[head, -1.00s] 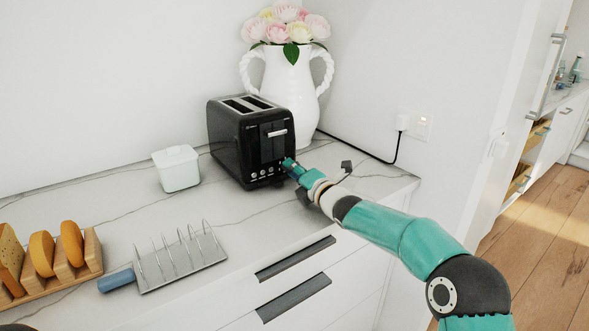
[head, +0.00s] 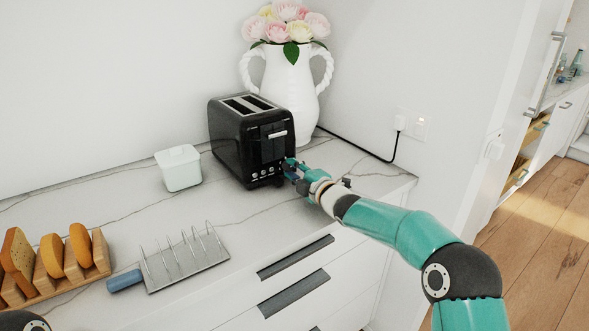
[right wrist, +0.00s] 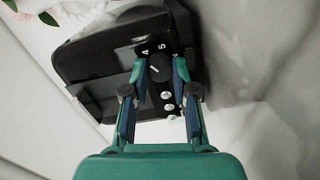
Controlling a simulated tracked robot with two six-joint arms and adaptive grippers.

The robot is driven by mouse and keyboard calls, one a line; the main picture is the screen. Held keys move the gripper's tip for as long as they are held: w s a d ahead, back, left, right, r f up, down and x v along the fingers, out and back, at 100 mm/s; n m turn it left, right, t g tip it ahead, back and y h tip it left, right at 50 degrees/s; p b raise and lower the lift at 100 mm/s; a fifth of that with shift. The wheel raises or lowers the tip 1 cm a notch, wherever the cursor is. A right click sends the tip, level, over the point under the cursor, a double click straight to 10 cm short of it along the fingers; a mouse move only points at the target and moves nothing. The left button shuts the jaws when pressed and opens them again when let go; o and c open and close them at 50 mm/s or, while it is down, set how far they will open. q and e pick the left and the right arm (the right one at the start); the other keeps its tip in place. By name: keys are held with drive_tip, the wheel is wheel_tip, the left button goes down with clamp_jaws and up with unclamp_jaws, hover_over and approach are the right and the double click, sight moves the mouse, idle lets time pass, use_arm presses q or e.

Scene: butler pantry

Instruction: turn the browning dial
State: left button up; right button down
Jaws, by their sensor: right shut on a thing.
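The black toaster (head: 235,140) stands on the counter, its control face towards my right arm. Its browning dial (right wrist: 160,68) is a round dark knob with a pale pointer line, and the numbers 4 and 5 are printed beside it in the right wrist view. My right gripper (right wrist: 159,70) is shut on the dial, one finger on each side of it. In the head view the right gripper (head: 290,168) hides the dial at the toaster's lower right corner. My left gripper is not in view.
Small round buttons (right wrist: 167,96) lie beside the dial. A white flower vase (head: 291,90) stands close behind the toaster, and a white lidded pot (head: 180,170) to its left. A toast rack (head: 186,262) and a wooden holder with bread (head: 90,265) are at front left.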

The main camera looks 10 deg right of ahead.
drive_tip(key=shift+d+f, duration=0.1)
drive_tip(key=shift+f, duration=0.3)
drive_tip(key=c, duration=0.9)
unclamp_jaws()
drive_tip(key=shift+r, duration=0.15)
drive_tip(key=shift+s+r, duration=0.1)
drive_tip(key=v, duration=1.1)
drive_tip(key=shift+s+d, duration=0.2)
drive_tip(key=shift+s, duration=0.15)
